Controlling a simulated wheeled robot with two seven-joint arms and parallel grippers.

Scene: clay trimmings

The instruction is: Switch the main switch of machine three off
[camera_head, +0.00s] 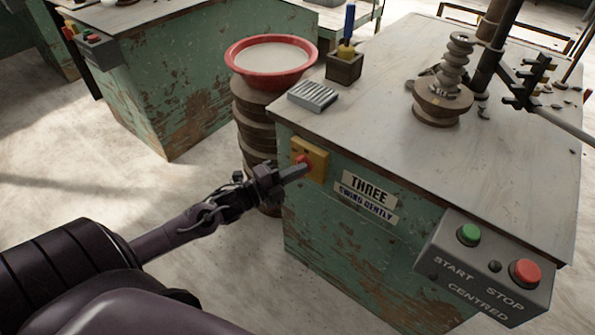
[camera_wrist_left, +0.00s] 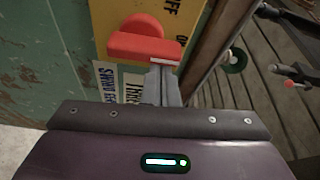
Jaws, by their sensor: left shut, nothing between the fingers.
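The main switch is a red rotary handle (camera_head: 301,159) on a yellow plate (camera_head: 318,163), on the green side of machine three (camera_head: 345,245). A label reading THREE (camera_head: 369,190) is beside it. In the left wrist view the red handle (camera_wrist_left: 140,46) lies across the yellow plate (camera_wrist_left: 112,15), where part of the word OFF shows. My left gripper (camera_head: 303,169) is shut and empty, its tips at the switch. In the wrist view its fingers (camera_wrist_left: 164,84) are at the right end of the handle; I cannot tell whether they touch it. My right gripper is out of view.
A grey box with a green START button (camera_head: 468,235) and a red STOP button (camera_head: 525,273) hangs on the same bench. A red-rimmed basin (camera_head: 238,72) stands behind the switch corner. The bench top holds a grey ribbed block (camera_head: 313,96) and a clay piece (camera_head: 441,103).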

